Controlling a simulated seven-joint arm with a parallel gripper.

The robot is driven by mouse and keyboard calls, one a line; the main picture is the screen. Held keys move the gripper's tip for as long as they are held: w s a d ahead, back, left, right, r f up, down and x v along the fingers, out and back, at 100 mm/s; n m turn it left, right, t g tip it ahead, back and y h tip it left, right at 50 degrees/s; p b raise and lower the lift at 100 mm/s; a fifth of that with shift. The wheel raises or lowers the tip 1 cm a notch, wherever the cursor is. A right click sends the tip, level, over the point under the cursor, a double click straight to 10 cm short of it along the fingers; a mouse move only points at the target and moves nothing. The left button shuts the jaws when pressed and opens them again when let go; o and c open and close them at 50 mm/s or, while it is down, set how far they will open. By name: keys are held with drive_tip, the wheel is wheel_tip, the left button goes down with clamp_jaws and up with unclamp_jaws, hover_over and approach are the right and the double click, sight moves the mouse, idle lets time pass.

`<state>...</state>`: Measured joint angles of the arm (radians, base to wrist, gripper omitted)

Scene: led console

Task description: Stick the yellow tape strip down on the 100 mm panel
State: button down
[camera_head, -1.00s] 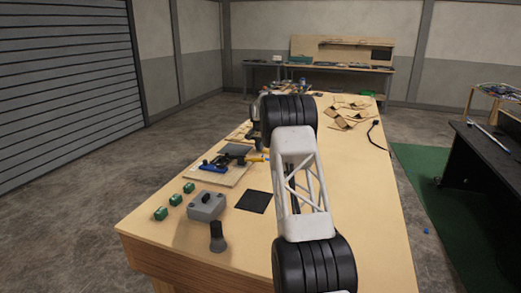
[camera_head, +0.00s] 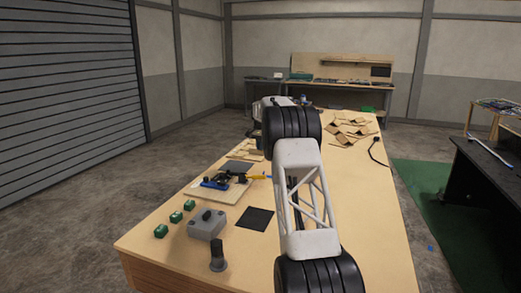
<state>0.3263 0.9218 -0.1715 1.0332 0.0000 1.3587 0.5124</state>
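A small yellow piece (camera_head: 258,177) shows at the right edge of a pale board (camera_head: 201,194) on the table, left of my arm. It is too small to tell whether it is the tape strip. A flat black square (camera_head: 255,219) lies nearer, and a dark grey square (camera_head: 237,166) lies behind the pale board. I cannot tell which, if either, is the 100 mm panel. My gripper does not show; my arm's links cover the middle of the table.
Blue and black items (camera_head: 217,182) lie on the pale board. A grey box (camera_head: 206,224), a dark upright knob-like object (camera_head: 217,256) and several green blocks (camera_head: 175,217) stand near the front left. Cardboard pieces (camera_head: 350,132) and a black cable (camera_head: 375,152) lie farther back. The table's right front is clear.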

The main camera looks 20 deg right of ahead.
drive_tip(key=shift+r, duration=0.2)
idle(0.5)
drive_tip(key=shift+r, duration=1.8)
drive_tip(key=shift+a, duration=0.1)
drive_tip(key=s+a+f+n, duration=0.2)
drive_tip(key=s+a+n, duration=0.1)
drive_tip(key=a+n, duration=0.6)
drive_tip(key=s+a+f+n, duration=0.2)
drive_tip(key=a+n, duration=0.7)
drive_tip(key=a, duration=0.8)
drive_tip(key=shift+s+n, duration=0.3)
drive_tip(key=shift+s, duration=0.55)
drive_tip(key=shift+f, duration=0.1)
drive_tip(key=shift+f, duration=3.1)
